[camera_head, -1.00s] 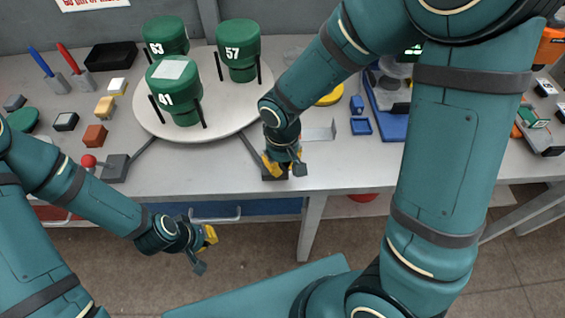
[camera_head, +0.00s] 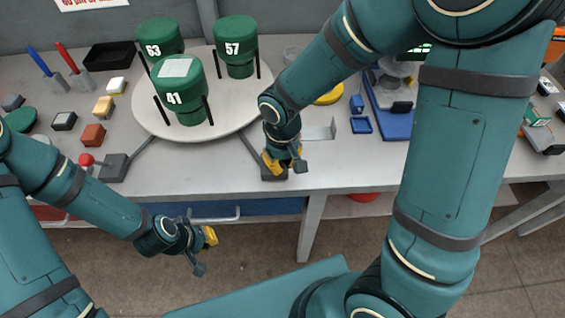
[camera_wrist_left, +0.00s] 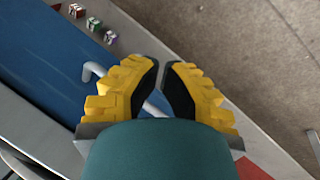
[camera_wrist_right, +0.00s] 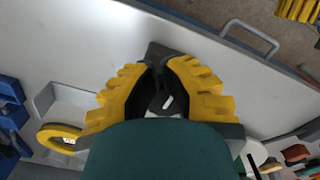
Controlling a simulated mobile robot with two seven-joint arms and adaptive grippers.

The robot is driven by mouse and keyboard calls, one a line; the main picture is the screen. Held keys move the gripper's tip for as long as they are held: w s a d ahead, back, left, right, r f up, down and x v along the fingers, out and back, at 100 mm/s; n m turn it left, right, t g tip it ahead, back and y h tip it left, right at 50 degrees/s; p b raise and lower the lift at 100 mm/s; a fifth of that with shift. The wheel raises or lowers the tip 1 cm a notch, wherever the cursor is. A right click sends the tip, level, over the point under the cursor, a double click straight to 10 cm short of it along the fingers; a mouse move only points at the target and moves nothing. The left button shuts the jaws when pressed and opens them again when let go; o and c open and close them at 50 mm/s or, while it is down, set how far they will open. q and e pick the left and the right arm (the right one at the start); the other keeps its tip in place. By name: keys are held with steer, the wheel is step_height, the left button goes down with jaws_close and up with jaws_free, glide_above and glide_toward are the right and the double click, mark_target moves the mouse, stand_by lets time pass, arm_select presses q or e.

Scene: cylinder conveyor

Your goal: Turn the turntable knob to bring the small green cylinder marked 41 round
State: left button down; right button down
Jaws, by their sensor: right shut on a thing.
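The green cylinder marked 41 (camera_head: 181,95) stands upright on the front part of the round white turntable (camera_head: 225,123), between dark posts. A green cylinder marked 63 (camera_head: 160,38) stands behind it, and one marked 57 (camera_head: 236,50) at the back right. My right gripper (camera_head: 287,162) is at the dark block at the turntable's front right. In the right wrist view, it (camera_wrist_right: 163,72) is shut on the dark knob (camera_wrist_right: 166,103), which its fingers partly hide. My left gripper (camera_head: 207,250) is in front of the table, empty, its fingertips nearly together (camera_wrist_left: 161,66).
A dark box with a red ball-topped stick (camera_head: 87,160) stands left of the turntable. Small blocks and a black tray (camera_head: 110,56) lie farther left. A yellow ring (camera_head: 330,94) and blue parts (camera_head: 361,125) lie to the right. A drawer handle (camera_head: 215,216) juts out near my left gripper.

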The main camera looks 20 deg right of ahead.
steer(key=shift+w+r, duration=0.1)
steer(key=shift+w, duration=0.1)
stand_by(0.5)
steer(key=shift+s, duration=0.2)
step_height(320, 180, up, 6)
steer(key=p, duration=0.4)
steer(key=shift+s+d, duration=0.1)
steer(key=shift+s, duration=0.05)
